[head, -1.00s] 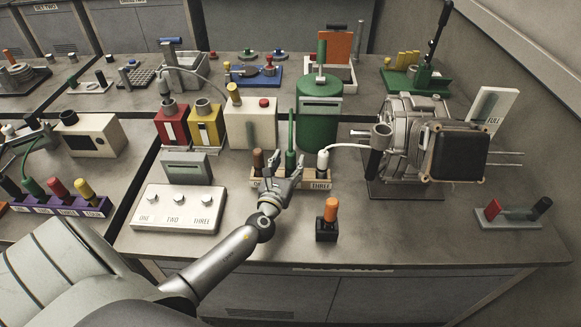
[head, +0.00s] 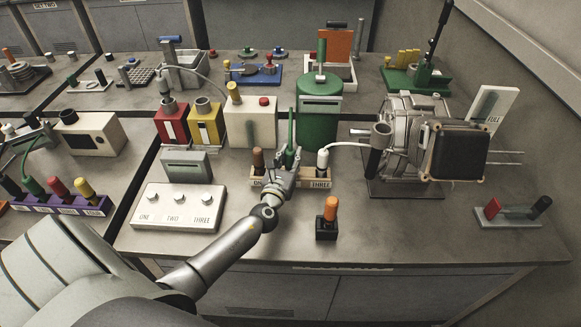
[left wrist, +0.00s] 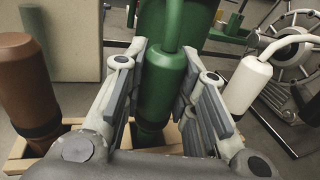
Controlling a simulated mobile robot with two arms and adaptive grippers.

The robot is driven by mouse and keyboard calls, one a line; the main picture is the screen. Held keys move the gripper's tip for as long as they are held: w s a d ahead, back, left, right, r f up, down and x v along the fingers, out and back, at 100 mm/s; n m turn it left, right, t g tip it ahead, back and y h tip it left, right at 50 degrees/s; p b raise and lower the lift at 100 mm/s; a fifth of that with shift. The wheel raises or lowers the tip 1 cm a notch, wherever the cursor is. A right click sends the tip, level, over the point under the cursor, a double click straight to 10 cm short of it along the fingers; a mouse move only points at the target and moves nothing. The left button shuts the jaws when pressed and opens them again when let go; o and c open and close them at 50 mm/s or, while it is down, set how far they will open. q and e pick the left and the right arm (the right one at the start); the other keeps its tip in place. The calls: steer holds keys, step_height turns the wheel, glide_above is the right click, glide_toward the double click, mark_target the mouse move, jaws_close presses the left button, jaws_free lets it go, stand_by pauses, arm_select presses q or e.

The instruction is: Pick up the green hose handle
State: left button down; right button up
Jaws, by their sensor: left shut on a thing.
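The green hose handle (left wrist: 163,85) stands upright in the middle slot of a wooden holder (head: 318,183), between a brown handle and a white one. Its green hose rises from the top, and the handle also shows in the head view (head: 290,152), partly hidden by my gripper. My left gripper (head: 287,160) is shut on the green handle, with one finger on each side in the left wrist view (left wrist: 155,90). The handle's base is still in the holder. My right gripper is not in view.
The brown handle (head: 258,160) and the white handle (head: 323,162) stand close on either side. A green tank (head: 319,118) stands behind. A three-button panel (head: 178,212) lies to the left, and an orange-topped black piece (head: 328,222) sits in front.

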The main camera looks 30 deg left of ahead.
arm_select(q)
step_height(320, 180, up, 10)
steer(key=p, duration=0.5)
steer(key=shift+f, duration=0.15)
steer(key=shift+r, duration=0.2)
steer(key=shift+r, duration=0.1)
stand_by(0.5)
